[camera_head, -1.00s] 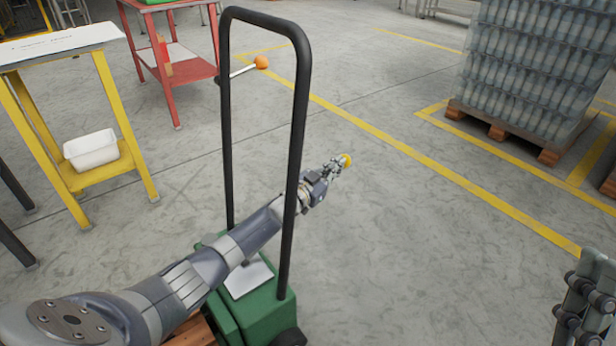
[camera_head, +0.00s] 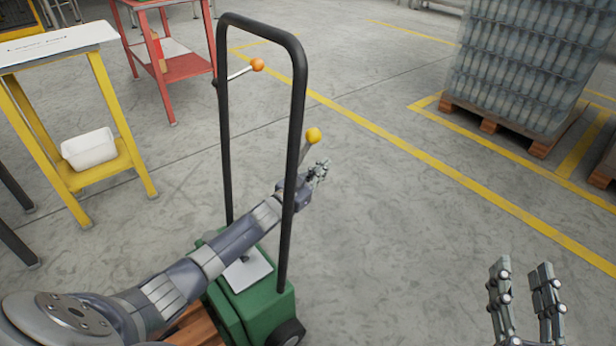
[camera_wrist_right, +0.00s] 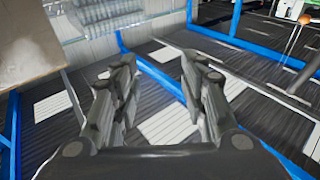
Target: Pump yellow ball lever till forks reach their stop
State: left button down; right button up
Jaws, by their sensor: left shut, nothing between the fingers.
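The yellow ball (camera_head: 313,135) tops a short lever (camera_head: 306,154) on the right side of the black handle frame (camera_head: 298,120). The frame rises from the green stacker base (camera_head: 262,304). My left arm reaches past the frame, and my left gripper (camera_head: 321,168) is shut and empty just below and right of the ball; whether it touches the lever is unclear. An orange ball (camera_head: 257,65) on a second lever sticks out at the frame's upper left. My right gripper (camera_head: 524,290) is open and empty at the lower right; its spread fingers also show in the right wrist view (camera_wrist_right: 160,90). The forks are not clearly visible.
A yellow stand (camera_head: 95,120) with a white bin (camera_head: 88,150) is at left, and a red table (camera_head: 185,70) behind. Wrapped bottles (camera_head: 520,60) on a pallet (camera_head: 490,122) stand at upper right. The floor right of the stacker is clear.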

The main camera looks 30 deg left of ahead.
pick_arm(q)
jog(key=shift+r+p+v, duration=0.15)
jog(key=shift+p+v, duration=0.35)
jog(key=shift+v, duration=1)
jog(key=shift+r+p+v, duration=0.1)
jog(key=shift+p+v, duration=0.4)
jog(key=shift+v, duration=0.95)
pick_arm(e)
notch_tip(320, 180, down, 10)
jog(key=s+d+g+h, duration=0.2)
jog(key=g, duration=0.4)
jog(key=shift+f, duration=0.2)
pick_arm(q)
jog(key=shift+f, duration=0.1)
